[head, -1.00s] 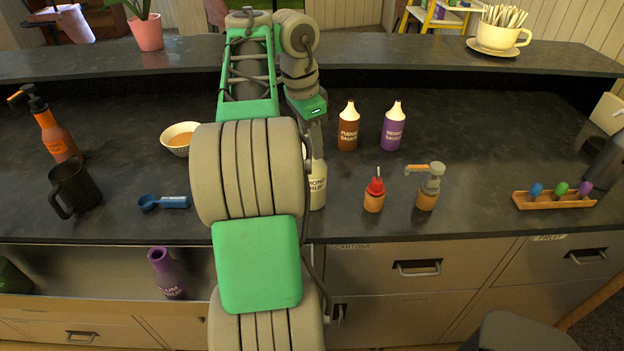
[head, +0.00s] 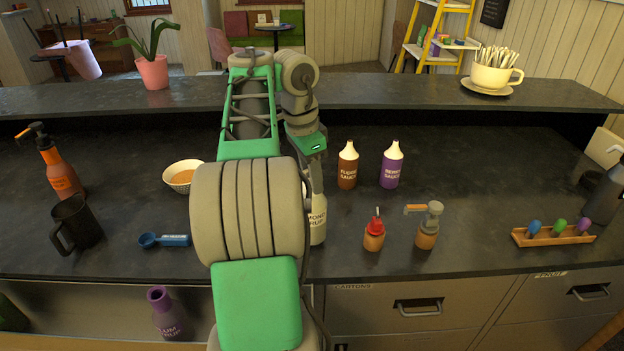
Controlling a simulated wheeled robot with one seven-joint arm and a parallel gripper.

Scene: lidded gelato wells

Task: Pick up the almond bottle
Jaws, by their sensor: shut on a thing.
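The almond bottle (head: 318,222) is pale, with dark lettering partly reading "MOND", and stands upright at the front of the dark counter (head: 340,265). My arm hides its left side and much of its top. My gripper (head: 314,180) is over the bottle's top and shut on it. The fingertips are mostly hidden, and I cannot tell whether the bottle's base is clear of the counter.
The fudge sauce (head: 347,168) and berry sauce (head: 390,168) bottles are behind. A raised ledge (head: 400,92) runs along the back.

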